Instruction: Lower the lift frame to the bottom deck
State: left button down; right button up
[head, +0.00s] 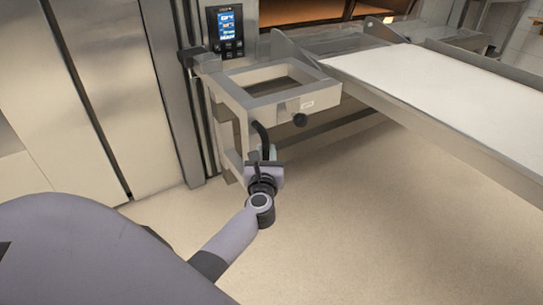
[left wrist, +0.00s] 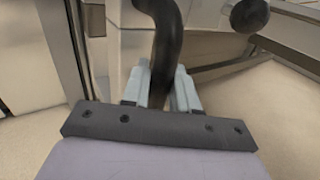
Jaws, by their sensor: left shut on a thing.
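The lift frame (head: 235,95) is a grey metal bracket on a vertical rail beside the oven front, in the head view. A black curved handle (head: 262,138) hangs from its near side, and a black round knob (head: 300,120) sits to the right of it. My left gripper (head: 262,160) is below the frame, shut on the handle. In the left wrist view the two pale fingers (left wrist: 164,90) stand on both sides of the black handle (left wrist: 167,45). The handle's lower end is hidden between the fingers. My right gripper is not in view.
A loader with a white belt (head: 440,85) and metal side rails extends to the right of the frame. A control panel with a blue screen (head: 227,28) is above the frame. Steel doors (head: 110,90) stand at the left. The beige floor (head: 370,220) below is clear.

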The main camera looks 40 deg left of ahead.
pick_arm(q)
jog(key=shift+f, duration=0.35)
jog(key=shift+s+d, duration=0.1)
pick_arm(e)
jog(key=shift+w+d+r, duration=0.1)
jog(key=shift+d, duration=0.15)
pick_arm(q)
jog(key=shift+f, duration=0.1)
jog(key=c, duration=1)
grip_release()
jog(key=shift+f, duration=0.1)
jog(key=shift+c, duration=0.2)
jog(key=shift+r, duration=0.2)
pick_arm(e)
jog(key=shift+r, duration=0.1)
pick_arm(q)
jog(key=p+v, duration=0.1)
jog(key=v, duration=0.4)
jog(key=shift+s+d, duration=0.2)
jog(key=shift+s, duration=0.1)
jog(key=shift+s+d, duration=0.35)
jog(key=shift+s, duration=0.2)
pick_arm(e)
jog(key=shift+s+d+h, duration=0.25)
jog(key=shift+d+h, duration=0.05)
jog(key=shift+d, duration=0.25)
